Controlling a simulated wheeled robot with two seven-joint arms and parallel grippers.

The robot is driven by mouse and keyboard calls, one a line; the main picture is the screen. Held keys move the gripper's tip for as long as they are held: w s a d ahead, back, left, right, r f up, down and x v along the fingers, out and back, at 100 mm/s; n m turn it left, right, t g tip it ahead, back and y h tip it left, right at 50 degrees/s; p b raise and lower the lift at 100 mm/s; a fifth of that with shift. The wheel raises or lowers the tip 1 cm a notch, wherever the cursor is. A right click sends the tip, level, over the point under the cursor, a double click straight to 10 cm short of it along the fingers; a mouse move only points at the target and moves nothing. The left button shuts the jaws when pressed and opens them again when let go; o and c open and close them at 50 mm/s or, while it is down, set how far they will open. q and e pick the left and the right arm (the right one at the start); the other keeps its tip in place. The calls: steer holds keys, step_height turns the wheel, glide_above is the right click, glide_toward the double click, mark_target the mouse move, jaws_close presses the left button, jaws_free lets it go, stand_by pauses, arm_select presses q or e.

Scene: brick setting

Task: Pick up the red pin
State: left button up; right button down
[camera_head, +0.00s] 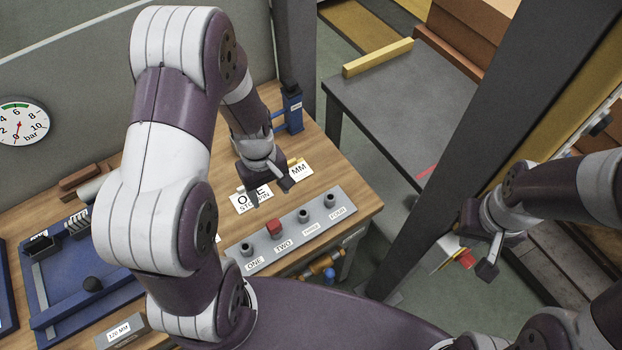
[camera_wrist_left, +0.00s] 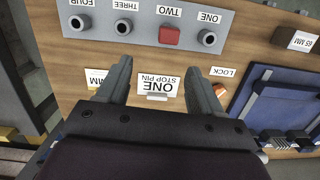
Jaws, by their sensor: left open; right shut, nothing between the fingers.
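The red pin (camera_head: 275,228) shows as a red square-topped piece at the slot labelled TWO in the grey labelled block (camera_head: 300,246). In the left wrist view the red pin (camera_wrist_left: 170,33) stands past the fingertips, between the ONE and THREE holes. My left gripper (camera_head: 271,192) is open and empty above the bench, just behind the block. In its wrist view the fingers (camera_wrist_left: 157,76) are spread either side of the ONE STOP PIN card (camera_wrist_left: 157,84), with the pin ahead and apart from them. My right gripper (camera_head: 484,253) is shut and empty, off the bench at the right.
The other slots in the block show dark round holes. A blue fixture (camera_head: 75,270) with a black knob lies at the left of the wooden bench. A blue post (camera_head: 292,108) stands behind my left gripper. A grey table (camera_head: 390,110) and a dark upright (camera_head: 480,130) are at the right.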

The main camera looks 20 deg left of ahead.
arm_select(q)
glide_above(273, 223)
steer(key=s, duration=0.2)
step_height(273, 223, down, 5)
steer(key=shift+n, duration=0.3)
steer(key=w+f, duration=0.1)
steer(key=f, duration=0.1)
steer(key=w+f+p, duration=0.1)
steer(key=shift+w+d+f+p, duration=0.1)
steer(key=shift+f+p, duration=0.2)
steer(key=shift+f, duration=0.1)
step_height(273, 223, down, 3)
steer(key=shift+r, duration=0.1)
steer(key=shift+s, duration=0.4)
steer(key=shift+w, duration=0.3)
steer(key=c, duration=1)
steer(key=shift+c, duration=0.3)
arm_select(e)
steer(key=s+r, duration=0.2)
steer(key=shift+s+r, duration=0.1)
steer(key=shift+s, duration=0.2)
arm_select(q)
steer(key=shift+s, duration=0.1)
arm_select(e)
steer(key=shift+s+a, duration=0.1)
